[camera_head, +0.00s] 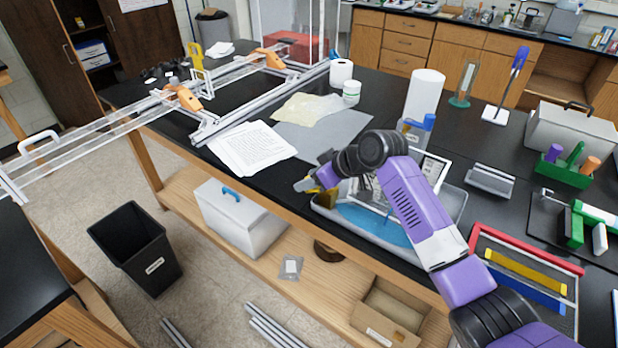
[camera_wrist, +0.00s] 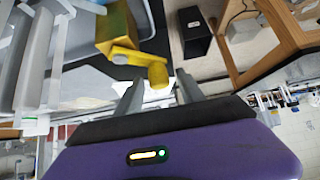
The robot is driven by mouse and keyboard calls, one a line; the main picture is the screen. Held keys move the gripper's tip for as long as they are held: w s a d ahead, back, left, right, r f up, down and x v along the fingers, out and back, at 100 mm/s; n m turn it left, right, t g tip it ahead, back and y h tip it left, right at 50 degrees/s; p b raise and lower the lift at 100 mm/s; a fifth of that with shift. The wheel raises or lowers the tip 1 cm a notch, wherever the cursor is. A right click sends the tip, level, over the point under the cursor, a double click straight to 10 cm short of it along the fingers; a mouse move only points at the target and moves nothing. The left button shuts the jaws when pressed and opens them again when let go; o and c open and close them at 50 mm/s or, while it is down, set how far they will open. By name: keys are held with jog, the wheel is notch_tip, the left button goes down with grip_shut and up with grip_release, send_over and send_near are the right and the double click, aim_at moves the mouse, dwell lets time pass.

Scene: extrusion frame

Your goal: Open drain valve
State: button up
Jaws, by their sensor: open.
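A grey tub (camera_head: 365,236) with blue liquid stands at the front edge of the black bench, with a framed sheet leaning over it. A yellow valve part (camera_head: 328,197) shows at the tub's left end, partly behind my gripper. In the wrist view a yellow block (camera_wrist: 118,28) sits on the tub's wall, and a rounded yellow handle (camera_wrist: 158,75) sticks out from it. My gripper (camera_head: 306,184) is beside the valve at the bench edge. Its fingers are open, and the handle appears between the fingertips in the wrist view. Contact cannot be told.
A black bin (camera_head: 135,250) stands on the floor at left. A white case with blue handle (camera_head: 240,220) and an open carton (camera_head: 390,308) are on the lower shelf. Papers (camera_head: 252,148) lie left of my gripper. A red-edged rack (camera_head: 525,265) stands at right.

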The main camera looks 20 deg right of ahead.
jog(key=shift+f, duration=0.1)
grip_shut()
dwell(0.3)
jog(key=n+g+y+b, duration=0.1)
jog(key=b, duration=0.1)
jog(key=s+n+b, duration=0.1)
jog(key=n, duration=0.1)
jog(key=shift+s+f+g+y+b, duration=0.15)
jog(key=shift+g+y+b, duration=0.25)
jog(key=shift+s+d+n+g+y+b, duration=0.1)
jog(key=shift+s+n+g+y+b, duration=0.25)
jog(key=shift+n+b, duration=0.3)
jog(key=shift+s+n+g+y+b, duration=0.15)
jog(key=shift+s+n+g+b, duration=0.1)
jog(key=shift+n+g+b, duration=0.4)
jog(key=shift+r, duration=0.2)
grip_release()
